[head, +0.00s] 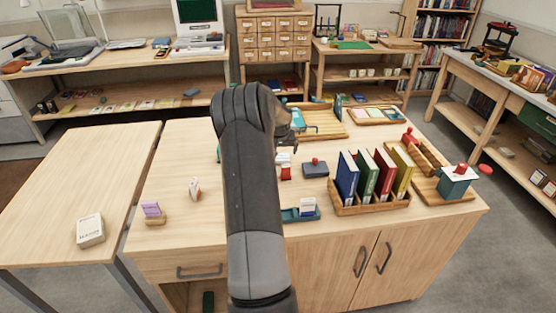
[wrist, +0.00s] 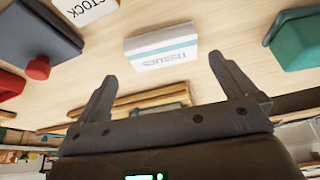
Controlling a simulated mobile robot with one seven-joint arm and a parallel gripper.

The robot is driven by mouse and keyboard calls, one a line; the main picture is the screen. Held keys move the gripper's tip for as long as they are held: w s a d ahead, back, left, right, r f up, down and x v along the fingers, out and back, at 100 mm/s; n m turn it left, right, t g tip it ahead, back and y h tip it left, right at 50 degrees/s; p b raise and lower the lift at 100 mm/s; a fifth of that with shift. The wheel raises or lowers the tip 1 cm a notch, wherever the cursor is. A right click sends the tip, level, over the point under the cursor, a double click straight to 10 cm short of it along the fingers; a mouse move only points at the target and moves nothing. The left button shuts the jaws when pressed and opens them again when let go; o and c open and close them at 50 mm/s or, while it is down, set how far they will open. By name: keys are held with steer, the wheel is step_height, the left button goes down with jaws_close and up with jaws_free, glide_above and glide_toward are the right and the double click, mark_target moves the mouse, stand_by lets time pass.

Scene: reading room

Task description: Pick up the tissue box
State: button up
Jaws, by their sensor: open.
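The tissue box (wrist: 161,47) is white with a blue stripe and the word TISSUES on it. It rests on the wooden tabletop in the wrist view. My gripper (wrist: 164,76) is open and empty, its two fingers spread on either side of the picture below the box. The box lies beyond the fingertips, roughly centred between them, and they appear apart from it. In the head view I cannot make out the tissue box; my arm covers part of the tabletop there. My fingers are not clear in that view.
In the wrist view, a dark box with a red knob (wrist: 37,66) and a STOCK card (wrist: 84,8) are at left, a teal object (wrist: 292,42) at right. In the head view, a book rack (head: 372,208) stands right. A side table (head: 65,185) at left is mostly clear.

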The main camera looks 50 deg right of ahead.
mark_target(278, 157)
steer(key=shift+x, duration=2.35)
steer(key=shift+w+a, duration=0.1)
steer(key=shift+w, duration=0.1)
steer(key=shift+c, duration=0.2)
steer(key=c, duration=0.8)
